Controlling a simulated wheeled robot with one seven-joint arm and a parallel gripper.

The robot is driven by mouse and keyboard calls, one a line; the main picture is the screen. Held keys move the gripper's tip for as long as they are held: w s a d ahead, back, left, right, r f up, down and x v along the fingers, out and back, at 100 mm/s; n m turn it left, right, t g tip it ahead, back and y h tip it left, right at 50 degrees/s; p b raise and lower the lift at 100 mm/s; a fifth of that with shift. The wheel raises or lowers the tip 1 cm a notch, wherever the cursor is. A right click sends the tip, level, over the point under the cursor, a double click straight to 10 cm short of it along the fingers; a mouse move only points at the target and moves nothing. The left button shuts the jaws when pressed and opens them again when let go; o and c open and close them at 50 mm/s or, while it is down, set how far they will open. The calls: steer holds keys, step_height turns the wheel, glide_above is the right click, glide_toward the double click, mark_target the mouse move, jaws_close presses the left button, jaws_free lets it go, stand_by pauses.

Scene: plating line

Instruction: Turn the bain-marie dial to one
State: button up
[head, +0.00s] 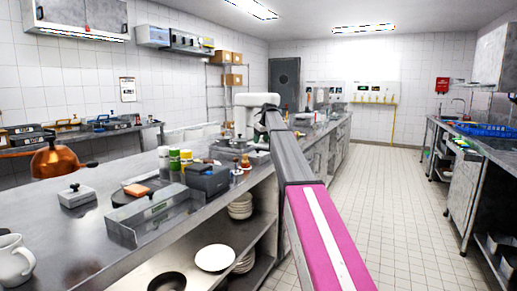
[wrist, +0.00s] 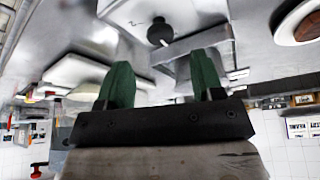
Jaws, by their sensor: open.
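My gripper (wrist: 162,62) is open in the wrist view, its two green fingers spread with nothing between them. A round black knob (wrist: 159,32) on a pale metal surface shows just beyond the fingertips, roughly between them and apart from them. I cannot tell for sure whether it is the bain-marie dial, and its setting cannot be read. In the head view my arm reaches over the counter, and the gripper cannot be made out clearly.
The steel counter (head: 55,240) also holds a dark box (head: 207,180), several bottles (head: 174,158) and a white mug (head: 14,262). Plates (head: 214,257) lie on the shelf below. The tiled floor (head: 400,190) at right is clear.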

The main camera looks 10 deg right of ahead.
mark_target(259, 149)
steer(key=shift+x, duration=2.75)
steer(key=c, duration=0.9)
